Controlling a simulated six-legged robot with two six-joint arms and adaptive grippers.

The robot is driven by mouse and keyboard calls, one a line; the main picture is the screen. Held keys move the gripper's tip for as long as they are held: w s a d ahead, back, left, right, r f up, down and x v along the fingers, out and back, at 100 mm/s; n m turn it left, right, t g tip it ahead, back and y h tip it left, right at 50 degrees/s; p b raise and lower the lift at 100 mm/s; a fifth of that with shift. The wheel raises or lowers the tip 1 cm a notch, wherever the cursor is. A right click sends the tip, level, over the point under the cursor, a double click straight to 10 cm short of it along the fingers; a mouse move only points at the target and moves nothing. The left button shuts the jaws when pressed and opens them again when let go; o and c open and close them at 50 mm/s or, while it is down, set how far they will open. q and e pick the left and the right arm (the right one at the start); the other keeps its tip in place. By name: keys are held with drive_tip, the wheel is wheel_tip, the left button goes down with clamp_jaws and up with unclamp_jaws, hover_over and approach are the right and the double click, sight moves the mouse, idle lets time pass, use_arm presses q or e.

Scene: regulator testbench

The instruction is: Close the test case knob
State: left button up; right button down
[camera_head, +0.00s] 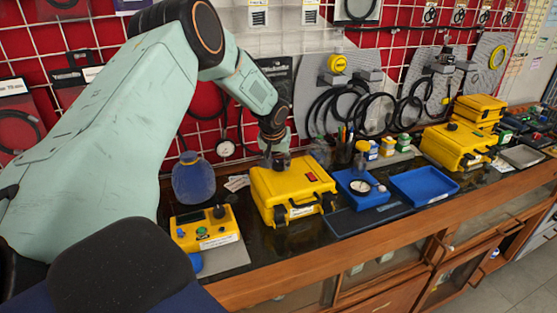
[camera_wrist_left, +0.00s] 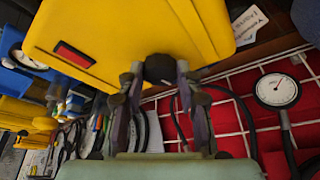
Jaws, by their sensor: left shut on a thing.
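The yellow test case (camera_head: 275,187) stands shut on the dark bench top, with black latches on its front and a red label on its lid. It also fills the top of the left wrist view (camera_wrist_left: 130,25). A round black knob (camera_wrist_left: 160,68) sits at the case's edge in the left wrist view. My left gripper (camera_head: 278,155) reaches down to the back of the case. In the left wrist view its two fingers (camera_wrist_left: 160,80) are shut on the knob, one on each side. The gripper and arm partly hide the knob in the head view. My right gripper is not in view.
A smaller yellow box with knobs (camera_head: 204,229) stands left of the case, with a blue container (camera_head: 193,182) behind it. Blue trays (camera_head: 424,187) and another yellow case (camera_head: 455,146) stand to the right. A wire grid with hoses rises behind.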

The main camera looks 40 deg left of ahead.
use_arm(q)
drive_tip(key=shift+a+m+t+h+b, duration=0.1)
drive_tip(key=shift+m+t+h+b, duration=0.2)
drive_tip(key=shift+m, duration=0.8)
drive_tip(key=o, duration=1.2)
drive_tip(key=shift+c, duration=0.2)
drive_tip(key=shift+r, duration=0.1)
drive_tip(key=v, duration=1.2)
